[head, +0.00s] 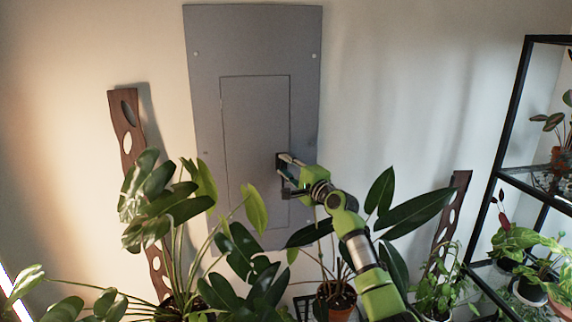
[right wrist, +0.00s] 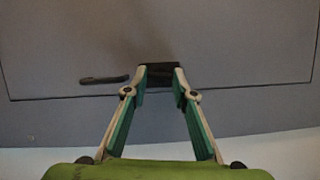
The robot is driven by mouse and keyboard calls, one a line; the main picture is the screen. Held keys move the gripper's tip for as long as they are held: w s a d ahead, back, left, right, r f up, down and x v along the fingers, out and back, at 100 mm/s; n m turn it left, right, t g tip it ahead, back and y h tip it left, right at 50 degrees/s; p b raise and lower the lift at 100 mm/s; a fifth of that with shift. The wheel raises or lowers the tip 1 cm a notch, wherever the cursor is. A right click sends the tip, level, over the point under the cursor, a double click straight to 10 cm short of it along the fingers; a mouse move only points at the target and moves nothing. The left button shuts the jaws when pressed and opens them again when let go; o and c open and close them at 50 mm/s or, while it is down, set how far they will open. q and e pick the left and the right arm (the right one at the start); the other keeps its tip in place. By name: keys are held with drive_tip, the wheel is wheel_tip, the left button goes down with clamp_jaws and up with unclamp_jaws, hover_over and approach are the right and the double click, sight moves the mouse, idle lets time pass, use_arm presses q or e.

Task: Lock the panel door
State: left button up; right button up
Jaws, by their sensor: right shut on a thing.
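The grey electrical panel (head: 205,120) is mounted on the wall, and its inset panel door (head: 250,120) looks flush with the frame. My right gripper (head: 282,172) is at the door's right edge, around mid height. In the right wrist view, the gripper's fingertips (right wrist: 162,70) are shut on a small black latch (right wrist: 160,75) at the door's edge. A dark, slim handle-like piece (right wrist: 104,79) lies on the door beside the latch. The fingers partly hide the latch, so I cannot tell whether it is turned to locked. My left gripper is not in view.
Leafy plants (head: 165,200) stand in front of the panel's lower part. A potted plant (head: 336,300) is close below my right arm. A black shelf (head: 510,120) with plants is at the right. Wooden wall strips (head: 128,130) hang on both sides.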

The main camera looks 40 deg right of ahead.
drive_tip(key=shift+n+g, duration=0.3)
drive_tip(key=shift+n, duration=0.2)
drive_tip(key=shift+p, duration=0.3)
drive_tip(key=o, duration=1.1)
drive_tip(key=shift+s, duration=0.1)
drive_tip(key=s, duration=0.4)
drive_tip(key=s+a, duration=0.1)
drive_tip(key=s, duration=0.6)
drive_tip(key=shift+s+a, duration=0.2)
drive_tip(key=shift+s, duration=0.15)
drive_tip(key=shift+n, duration=0.3)
